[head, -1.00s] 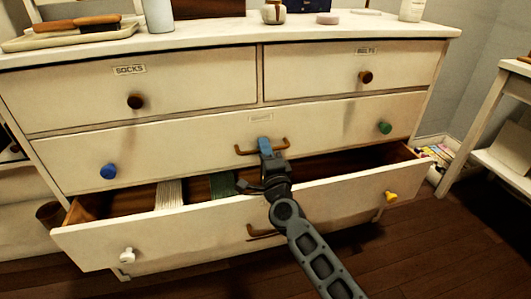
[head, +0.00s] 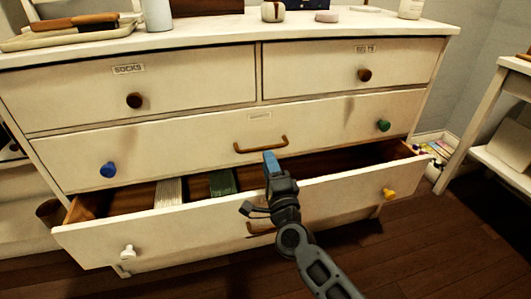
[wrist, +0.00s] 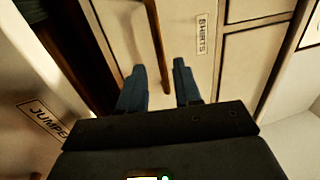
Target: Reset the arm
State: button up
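My gripper (head: 270,162) is in front of the white dresser (head: 60,150), just below the bar handle (head: 262,146) of the middle drawer. My arm reaches up from the bottom right, over the front of the open lower drawer (head: 180,235).
The lower drawer is pulled out, with a pale folded cloth (head: 169,192) and a green one (head: 222,182) inside. The middle drawer (head: 200,145) and both top drawers are shut. A side table (head: 490,110) stands at the right. Objects stand on the dresser top.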

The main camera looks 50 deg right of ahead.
jog(key=shift+s+a+f, duration=0.1)
jog(key=shift+s+a, duration=0.3)
jog(key=shift+s, duration=0.1)
jog(key=shift+s+a+f, duration=0.1)
jog(key=shift+s+a, duration=0.1)
jog(key=shift+s, duration=0.05)
jog(key=s+a+f+n+y, duration=0.1)
jog(key=s+a+n+y, duration=0.2)
jog(key=s+a+n, duration=0.4)
jog(key=s+a+f+n+y, duration=0.15)
jog(key=s+a+n, duration=0.25)
jog(key=s, duration=0.5)
jog(key=s+a+r+n+g+y, duration=0.1)
jog(key=s+a+r+n+y, duration=0.3)
jog(key=s+n, duration=0.4)
jog(key=s+a+r+n+g+y, duration=0.1)
jog(key=s+a+r+n+y, duration=0.3)
jog(key=s, duration=0.6)
notch_tip(320, 180, up, 29)
jog(key=a+n+h+p, duration=0.1)
jog(key=p, duration=2.8)
jog(key=shift+n, duration=0.4)
